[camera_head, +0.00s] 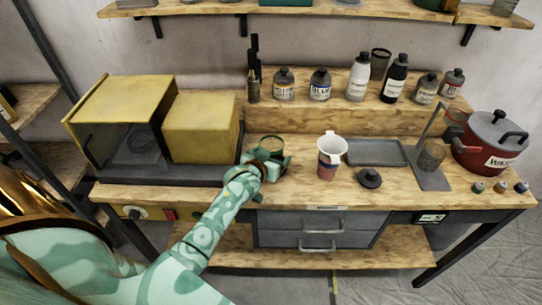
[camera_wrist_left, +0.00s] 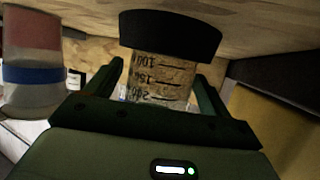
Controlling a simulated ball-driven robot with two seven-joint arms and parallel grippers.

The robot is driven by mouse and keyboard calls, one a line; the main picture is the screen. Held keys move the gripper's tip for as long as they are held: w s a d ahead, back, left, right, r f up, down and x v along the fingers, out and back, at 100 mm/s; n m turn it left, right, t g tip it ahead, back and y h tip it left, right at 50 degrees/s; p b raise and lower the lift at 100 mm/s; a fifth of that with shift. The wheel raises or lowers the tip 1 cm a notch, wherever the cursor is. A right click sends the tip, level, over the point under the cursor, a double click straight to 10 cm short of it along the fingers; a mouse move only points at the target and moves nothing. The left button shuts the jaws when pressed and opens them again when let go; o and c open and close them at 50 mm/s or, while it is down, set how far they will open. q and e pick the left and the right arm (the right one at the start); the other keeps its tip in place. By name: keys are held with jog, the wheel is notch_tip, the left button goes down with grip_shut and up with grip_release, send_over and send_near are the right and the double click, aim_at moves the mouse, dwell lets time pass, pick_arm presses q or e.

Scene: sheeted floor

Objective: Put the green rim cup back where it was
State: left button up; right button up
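The green rim cup (camera_head: 270,142) is on or just above the wooden bench, left of its middle. In the left wrist view the picture is inverted, and the clear cup (camera_wrist_left: 160,78) shows upside-down measuring marks and a wide dark base toward the wood. My left gripper (camera_head: 268,163) is at the cup's near side. Its fingers (camera_wrist_left: 160,88) flank the cup body closely and appear closed on it. The wrist hides the cup's lower part in the head view; whether its base touches the bench is unclear. My right gripper is not in view.
A red-and-blue banded cup with a white funnel (camera_head: 331,148) stands just right of the gripper. A black lid (camera_head: 370,178), grey tray (camera_head: 376,153), stand (camera_head: 430,178) and red pot (camera_head: 490,142) are farther right. A yellow machine (camera_head: 125,120) is left. Bottles line the back ledge.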

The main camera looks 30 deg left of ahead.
pick_arm(q)
jog(key=shift+r, duration=0.15)
jog(key=shift+s+r, duration=0.15)
jog(key=shift+s, duration=0.1)
jog(key=p+v, duration=0.3)
jog(key=v, duration=0.8)
jog(key=shift+s, duration=0.25)
